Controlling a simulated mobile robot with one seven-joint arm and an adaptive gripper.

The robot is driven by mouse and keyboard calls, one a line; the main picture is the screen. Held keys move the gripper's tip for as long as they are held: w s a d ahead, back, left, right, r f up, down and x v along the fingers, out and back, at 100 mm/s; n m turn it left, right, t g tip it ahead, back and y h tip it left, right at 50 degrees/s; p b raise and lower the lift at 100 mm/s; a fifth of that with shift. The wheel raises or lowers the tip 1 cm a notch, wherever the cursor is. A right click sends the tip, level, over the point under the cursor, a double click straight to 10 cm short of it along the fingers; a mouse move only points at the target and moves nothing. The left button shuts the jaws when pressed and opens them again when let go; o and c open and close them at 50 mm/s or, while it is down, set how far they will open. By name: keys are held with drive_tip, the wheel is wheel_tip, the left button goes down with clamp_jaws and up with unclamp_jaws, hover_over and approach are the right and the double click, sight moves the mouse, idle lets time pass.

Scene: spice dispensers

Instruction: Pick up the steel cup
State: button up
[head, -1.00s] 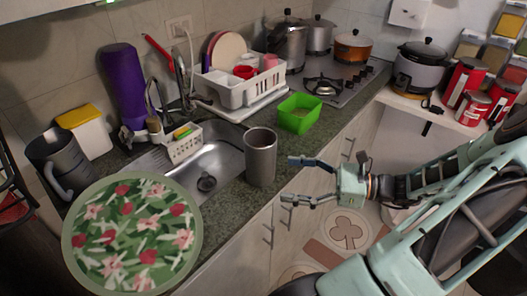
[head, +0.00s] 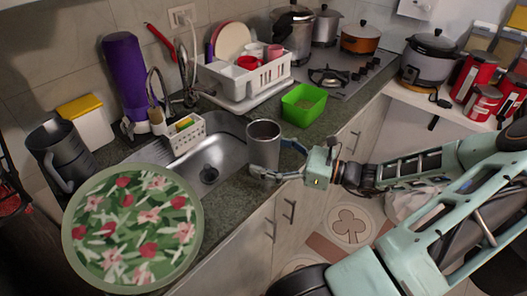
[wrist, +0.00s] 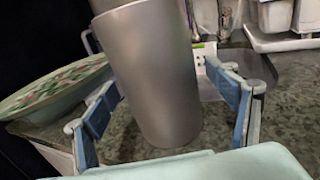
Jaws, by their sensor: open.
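The steel cup (head: 263,147) is a tall grey cup standing upright on the counter's front edge, right of the sink. My gripper (head: 283,163) is at the cup's right side with its fingers open and reaching to the cup. In the wrist view the cup (wrist: 155,75) stands between the two blue-padded fingers of my gripper (wrist: 165,105). A gap shows between the cup and the right finger. The left finger looks close to the cup, and I cannot tell if it touches. The cup's top is cut off in the wrist view.
A sink (head: 215,160) lies left of the cup, and a round floral tray (head: 130,270) is at the front left. A green container (head: 304,104) and a white dish rack (head: 245,84) stand behind. Cabinet doors (head: 258,245) drop below the counter edge.

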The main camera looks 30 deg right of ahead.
drive_tip(key=shift+w+a, duration=0.2)
drive_tip(key=shift+w, duration=0.05)
drive_tip(key=shift+c, duration=0.4)
drive_tip(key=c, duration=1.7)
drive_tip(key=shift+o, duration=0.2)
drive_tip(key=shift+r, duration=0.25)
